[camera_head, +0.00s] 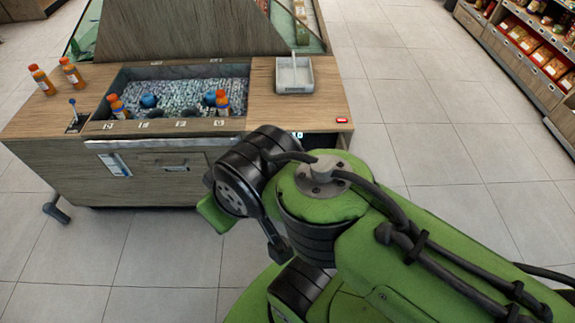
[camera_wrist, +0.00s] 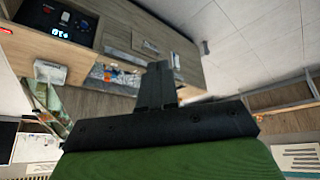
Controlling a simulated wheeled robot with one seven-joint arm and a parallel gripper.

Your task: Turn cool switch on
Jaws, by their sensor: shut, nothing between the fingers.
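The wooden counter (camera_head: 180,130) has a dark control panel (camera_wrist: 62,20) on its front, seen at upper left in the wrist view. Which control is the cool switch I cannot tell. In the head view my arm hides most of the panel; only a bit of lit display (camera_head: 298,135) shows. My gripper (camera_wrist: 160,68) is shut and empty in the wrist view, apart from the panel. In the head view my arm hides its fingertips.
A small red switch (camera_head: 343,120) sits at the countertop's right corner. An ice basin (camera_head: 180,85) holds orange bottles (camera_head: 118,106) and blue objects. Floor right of the counter is clear.

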